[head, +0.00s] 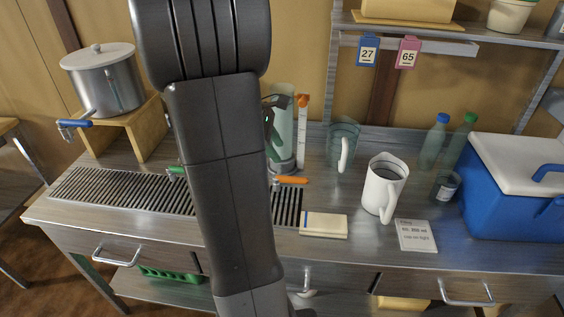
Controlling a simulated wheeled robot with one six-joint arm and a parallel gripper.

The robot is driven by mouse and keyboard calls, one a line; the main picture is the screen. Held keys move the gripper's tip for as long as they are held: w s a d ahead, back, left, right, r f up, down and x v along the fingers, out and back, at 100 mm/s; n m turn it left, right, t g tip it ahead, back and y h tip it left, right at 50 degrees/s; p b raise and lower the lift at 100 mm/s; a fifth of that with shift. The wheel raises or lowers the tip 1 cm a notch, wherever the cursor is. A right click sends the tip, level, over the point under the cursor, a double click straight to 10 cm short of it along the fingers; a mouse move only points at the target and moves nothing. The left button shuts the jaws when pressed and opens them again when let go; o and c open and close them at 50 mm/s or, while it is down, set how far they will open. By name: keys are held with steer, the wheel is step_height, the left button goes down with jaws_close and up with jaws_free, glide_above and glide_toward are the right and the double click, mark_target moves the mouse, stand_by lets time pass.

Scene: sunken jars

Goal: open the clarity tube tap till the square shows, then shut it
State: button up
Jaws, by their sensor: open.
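The clear, greenish upright tube (284,118) stands at the back of the counter, just right of my arm, which hides its left part. A white scale strip with an orange top (302,130) stands along its right side. An orange tap lever (292,180) lies level near the tube's foot, pointing right; its inner end is close behind my arm. No square can be made out in the tube. A dark shape (272,135) overlaps the tube's left side; I cannot tell what it is.
A slotted drain grate (120,190) runs left, with a green tap lever (176,170) above it. A steel pot (103,82) with a blue tap sits on a wooden stand. Right are a glass jug (343,142), white jug (381,190), bottles (434,142) and blue cooler (512,200).

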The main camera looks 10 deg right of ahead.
mark_target(296, 178)
steer(key=x, duration=0.9)
steer(key=b+x, duration=0.1)
steer(key=x, duration=0.3)
steer(key=shift+w+f, duration=0.25)
steer(key=shift+w, duration=0.05)
jaws_close()
